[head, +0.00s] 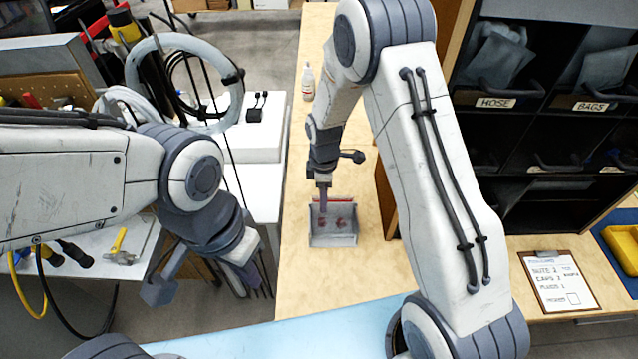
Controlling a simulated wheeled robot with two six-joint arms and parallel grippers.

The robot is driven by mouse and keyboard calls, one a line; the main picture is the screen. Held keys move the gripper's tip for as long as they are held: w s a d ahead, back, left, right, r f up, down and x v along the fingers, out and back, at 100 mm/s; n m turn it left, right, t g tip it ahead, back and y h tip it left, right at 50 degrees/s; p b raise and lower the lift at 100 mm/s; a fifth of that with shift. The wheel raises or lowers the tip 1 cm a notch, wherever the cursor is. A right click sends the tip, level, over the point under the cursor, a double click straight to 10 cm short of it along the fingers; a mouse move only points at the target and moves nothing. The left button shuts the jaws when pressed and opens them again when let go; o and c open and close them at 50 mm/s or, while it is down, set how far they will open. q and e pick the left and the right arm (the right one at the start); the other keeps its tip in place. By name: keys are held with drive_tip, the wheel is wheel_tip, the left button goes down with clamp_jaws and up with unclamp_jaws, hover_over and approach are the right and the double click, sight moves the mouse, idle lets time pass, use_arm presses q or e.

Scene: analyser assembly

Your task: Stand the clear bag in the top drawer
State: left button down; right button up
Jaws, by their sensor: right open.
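A pale grey open holder (333,240) with red marks or items inside stands on the wooden bench. My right gripper (323,200) reaches down at its back left edge and is open. Whether it touches the holder, I cannot tell. Clear bags stand in the upper drawers of the dark cabinet at the right: one in the drawer labelled HOSE (497,103), one bag (605,68) in the drawer labelled BAGS (590,106). Whether the grey holder also contains a clear bag is too small to tell. My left gripper (242,277) hangs at the left, away from these; its finger gap is unclear.
A white bottle (308,82) stands farther back on the bench. A white side table (265,135) with a hose coil is at the left. The bench before the holder is clear.

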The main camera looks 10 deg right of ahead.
drive_tip(key=shift+f, duration=0.5)
clamp_jaws()
drive_tip(key=shift+a, duration=0.1)
drive_tip(key=shift+r, duration=0.1)
wheel_tip(320, 180, up, 11)
drive_tip(key=p, duration=0.8)
drive_tip(key=shift+p, duration=0.4)
idle(0.5)
